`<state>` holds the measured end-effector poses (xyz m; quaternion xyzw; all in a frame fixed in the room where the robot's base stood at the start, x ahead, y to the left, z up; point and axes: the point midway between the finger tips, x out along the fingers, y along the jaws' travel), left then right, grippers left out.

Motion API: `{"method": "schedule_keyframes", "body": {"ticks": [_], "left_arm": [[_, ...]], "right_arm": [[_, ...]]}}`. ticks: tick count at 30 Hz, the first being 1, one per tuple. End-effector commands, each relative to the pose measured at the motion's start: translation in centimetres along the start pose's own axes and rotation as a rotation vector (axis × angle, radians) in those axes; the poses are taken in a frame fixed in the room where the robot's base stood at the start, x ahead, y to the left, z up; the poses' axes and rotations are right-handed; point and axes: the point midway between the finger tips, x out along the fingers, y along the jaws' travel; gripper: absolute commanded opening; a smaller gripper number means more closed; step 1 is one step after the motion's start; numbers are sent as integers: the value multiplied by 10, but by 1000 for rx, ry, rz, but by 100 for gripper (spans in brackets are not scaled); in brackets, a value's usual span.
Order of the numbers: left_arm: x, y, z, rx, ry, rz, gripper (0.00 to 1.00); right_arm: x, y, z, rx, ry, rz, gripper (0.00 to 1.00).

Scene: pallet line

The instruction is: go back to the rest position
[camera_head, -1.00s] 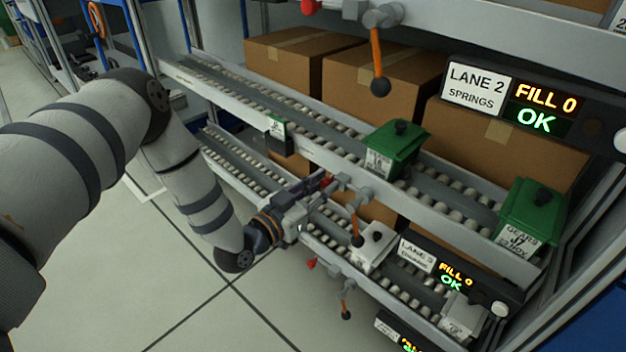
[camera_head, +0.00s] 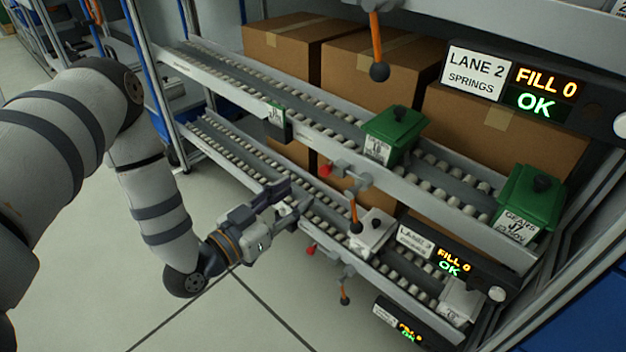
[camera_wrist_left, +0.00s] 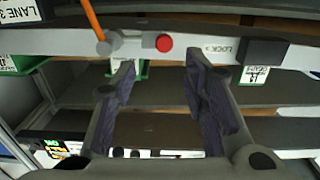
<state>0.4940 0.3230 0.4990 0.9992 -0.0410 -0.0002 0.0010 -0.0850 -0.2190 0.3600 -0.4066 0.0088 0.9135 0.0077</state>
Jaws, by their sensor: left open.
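My left gripper (camera_head: 290,202) is in the head view, in front of the lower roller lane, with its fingers toward the rack. In the left wrist view its two fingers (camera_wrist_left: 163,100) are spread apart with nothing between them. Beyond the fingers, the wrist view shows a rail with a red knob (camera_wrist_left: 164,43) and an orange-handled lever (camera_wrist_left: 95,22). My left arm comes in from the left and bends down at the elbow. My right gripper is in neither view.
Green lidded bins (camera_head: 394,135) (camera_head: 531,202) stand on the upper lane. Pale bins (camera_head: 372,233) (camera_head: 461,302) stand on the lower lane. Orange levers (camera_head: 354,212) stick out from the rails. Cardboard boxes (camera_head: 283,55) are behind. Open floor (camera_head: 90,270) lies at the lower left.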

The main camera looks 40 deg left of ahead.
Motion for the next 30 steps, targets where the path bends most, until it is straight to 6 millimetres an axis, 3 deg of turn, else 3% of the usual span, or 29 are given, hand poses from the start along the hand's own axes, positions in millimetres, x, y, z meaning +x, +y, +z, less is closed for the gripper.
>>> {"method": "schedule_keyframes", "body": {"ticks": [3,6,20,23,25,27,29,30], "left_arm": [[-20,0,1,-1,-2,1,40],[-27,0,0,0,0,0,40],[-29,2,4,-3,-13,4,40],[-42,22,39,-34,-160,38,40],[-67,48,86,-75,-365,75,40],[-110,76,135,-120,-610,106,40],[-156,98,170,-152,-817,124,40],[-189,110,188,-171,-955,130,40]], "right_arm": [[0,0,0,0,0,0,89],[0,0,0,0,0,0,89],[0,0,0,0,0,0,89],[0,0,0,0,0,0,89],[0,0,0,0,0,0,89],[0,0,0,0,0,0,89],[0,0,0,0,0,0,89],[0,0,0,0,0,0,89]]}}
